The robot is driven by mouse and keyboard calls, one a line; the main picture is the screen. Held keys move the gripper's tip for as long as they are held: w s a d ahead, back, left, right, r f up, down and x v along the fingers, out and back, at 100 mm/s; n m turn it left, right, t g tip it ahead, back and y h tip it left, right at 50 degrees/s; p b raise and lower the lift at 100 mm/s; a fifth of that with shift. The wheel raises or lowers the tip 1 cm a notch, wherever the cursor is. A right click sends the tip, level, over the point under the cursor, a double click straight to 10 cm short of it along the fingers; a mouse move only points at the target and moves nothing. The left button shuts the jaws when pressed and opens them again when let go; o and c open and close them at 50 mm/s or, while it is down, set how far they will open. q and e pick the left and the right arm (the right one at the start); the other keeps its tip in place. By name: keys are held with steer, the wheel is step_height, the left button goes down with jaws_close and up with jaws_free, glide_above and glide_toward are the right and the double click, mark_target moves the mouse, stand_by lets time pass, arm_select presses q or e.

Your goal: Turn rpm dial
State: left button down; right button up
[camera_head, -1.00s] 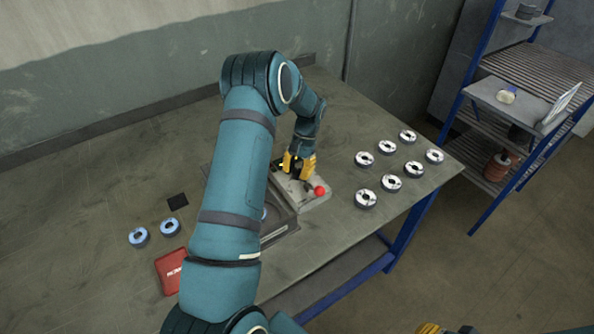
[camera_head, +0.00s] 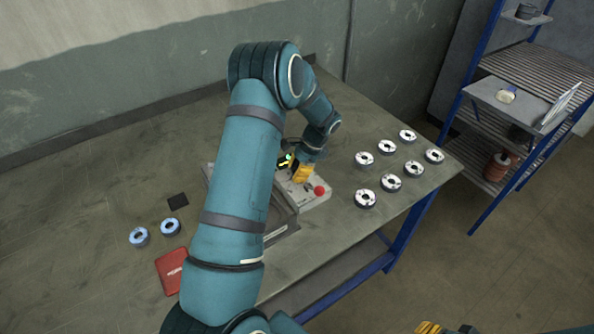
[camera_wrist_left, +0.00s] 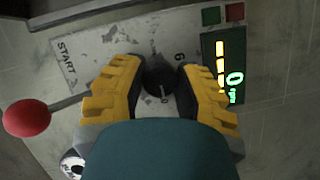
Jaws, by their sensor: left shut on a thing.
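The control box (camera_head: 305,198) stands on the table with a red ball knob (camera_head: 319,190) at its near right corner; the ball also shows in the left wrist view (camera_wrist_left: 26,118). My left gripper (camera_head: 297,175) is over the box. In the left wrist view its yellow fingers (camera_wrist_left: 160,70) are on both sides of the black rpm dial (camera_wrist_left: 159,82) and shut on it. A lit display (camera_wrist_left: 229,80) beside the dial reads 0 rpm. In the head view the dial is hidden by the gripper. A yellow part of my right gripper (camera_head: 428,328) shows at the bottom edge.
Several white-topped discs (camera_head: 391,183) lie to the right of the box. Two blue discs (camera_head: 139,236), a black square (camera_head: 178,201) and a red booklet (camera_head: 171,271) lie left. A blue-framed shelf (camera_head: 515,110) stands beyond the table's right edge.

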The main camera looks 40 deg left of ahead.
arm_select(q)
steer(key=shift+s+f+m, duration=0.15)
steer(key=shift+m, duration=0.25)
steer(key=c, duration=0.7)
jaws_free()
steer(key=shift+c, duration=0.2)
steer(key=shift+o, duration=0.5)
